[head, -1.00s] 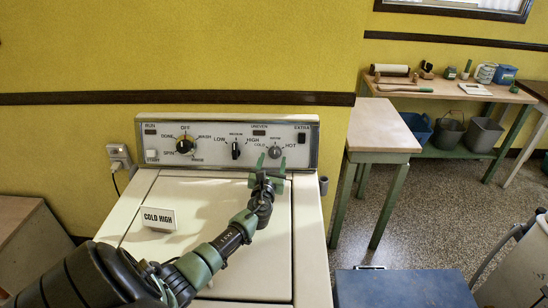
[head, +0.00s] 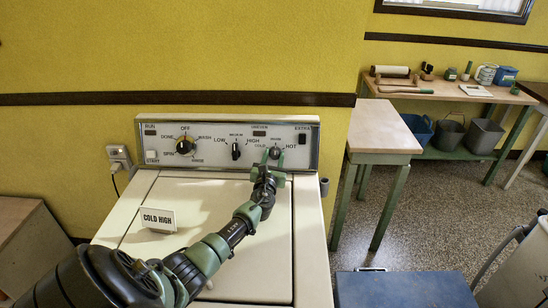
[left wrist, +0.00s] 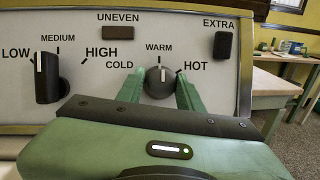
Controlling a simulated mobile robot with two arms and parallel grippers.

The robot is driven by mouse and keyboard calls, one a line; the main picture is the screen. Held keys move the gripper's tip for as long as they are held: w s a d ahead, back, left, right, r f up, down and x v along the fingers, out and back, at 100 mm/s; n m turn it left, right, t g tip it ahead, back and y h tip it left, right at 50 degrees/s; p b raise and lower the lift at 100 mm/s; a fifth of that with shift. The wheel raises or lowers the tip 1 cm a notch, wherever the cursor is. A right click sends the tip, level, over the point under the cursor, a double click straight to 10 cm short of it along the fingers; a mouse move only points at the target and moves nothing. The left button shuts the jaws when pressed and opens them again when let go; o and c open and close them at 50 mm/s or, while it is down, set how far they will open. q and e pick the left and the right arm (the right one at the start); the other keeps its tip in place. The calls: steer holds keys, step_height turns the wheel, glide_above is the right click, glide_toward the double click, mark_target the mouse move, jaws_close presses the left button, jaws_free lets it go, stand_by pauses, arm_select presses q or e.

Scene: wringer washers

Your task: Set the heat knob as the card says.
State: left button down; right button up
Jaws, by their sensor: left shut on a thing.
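The card (head: 157,220) stands on the washer lid and reads COLD HIGH. The heat knob (left wrist: 158,85) is the dark round knob among COLD, WARM and HOT on the panel. Its white mark points up, close to WARM. My left gripper (head: 274,157) is at this knob, with its green fingers on either side of it, shut on it. The left wrist view shows the fingers (left wrist: 160,92) around the knob, and its lower part is hidden. My right gripper is not in view.
The LOW–MEDIUM–HIGH knob (left wrist: 46,80) is left of the heat knob, its mark pointing roughly up. Further left is the cycle dial (head: 184,146). The EXTRA switch (head: 302,138) is close on the right. A wooden table (head: 382,130) stands right of the washer.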

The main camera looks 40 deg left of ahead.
arm_select(q)
steer(key=shift+d+f, duration=0.1)
steer(key=n+y+b, duration=0.1)
steer(key=n+b, duration=0.1)
steer(key=n, duration=0.1)
steer(key=shift+w+f+g, duration=0.1)
steer(key=shift+f+g, duration=0.05)
steer(key=shift+g, duration=0.15)
steer(key=n+y+b, duration=0.1)
steer(key=n, duration=0.1)
steer(key=n+g+y+b, duration=0.1)
steer(key=n, duration=0.2)
steer(key=shift+w+d+g, duration=0.1)
steer(key=shift+d+g, duration=0.05)
steer(key=shift+g, duration=0.15)
steer(key=n+g+b, duration=0.1)
steer(key=n+b, duration=0.1)
steer(key=n, duration=0.2)
steer(key=shift+g+y, duration=0.4)
steer(key=shift+r+n+g+b, duration=0.25)
steer(key=shift+n+g+b, duration=0.2)
steer(key=shift+n, duration=0.75)
steer(key=shift+r+n, duration=0.1)
steer(key=shift+n, duration=0.4)
steer(key=shift+w+r+g+y, duration=0.1)
steer(key=shift+g+y, duration=0.15)
steer(key=shift+y, duration=0.05)
